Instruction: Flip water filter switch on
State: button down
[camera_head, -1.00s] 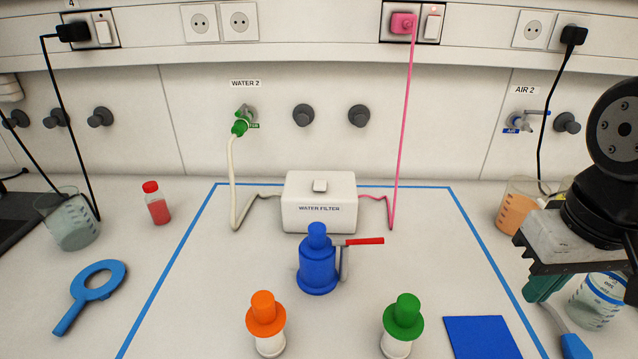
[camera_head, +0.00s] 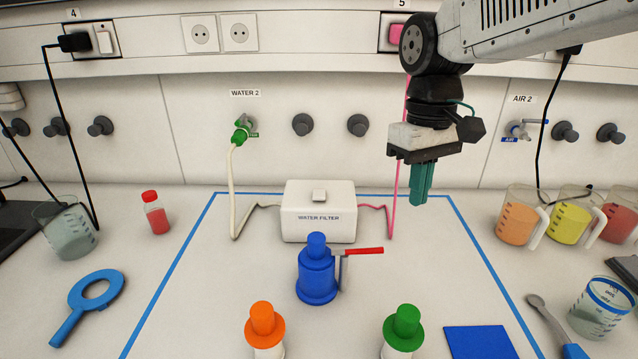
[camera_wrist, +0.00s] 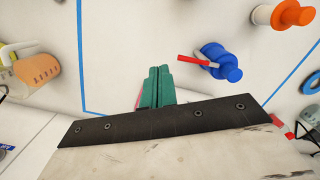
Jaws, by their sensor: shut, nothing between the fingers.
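The white water filter box (camera_head: 318,226) stands at the back of the blue-taped area, labelled WATER FILTER. A small pale switch (camera_head: 319,196) sits on its top; whether it is on or off I cannot tell. My gripper (camera_head: 419,203) has green fingers, shut and empty, pointing down in the air to the right of the box. It appears apart from everything. In the wrist view my gripper's fingers (camera_wrist: 156,72) show together; I cannot make out the filter there.
A blue bottle (camera_head: 317,275) with a red lever stands in front of the filter. Orange-capped (camera_head: 263,322) and green-capped (camera_head: 404,325) bottles stand nearer. A pink cord (camera_head: 399,170) hangs behind my gripper. Beakers stand at right.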

aim_at(319, 196)
jog(key=w+a+r+n, duration=0.2)
jog(key=w+a+n, duration=0.4)
jog(key=w, duration=0.3)
jog(key=w+a+r+n, duration=0.3)
jog(key=w+a+n, duration=0.3)
jog(key=w+a, duration=0.2)
jog(key=shift+w+a, duration=0.4)
jog(key=shift+a, duration=0.4)
jog(key=shift+f, duration=0.1)
jog(key=f, duration=0.4)
jog(key=s+f, duration=0.1)
jog(key=f, duration=0.4)
jog(key=s+f, duration=0.1)
jog(key=f, duration=0.3)
jog(key=shift+f, duration=0.3)
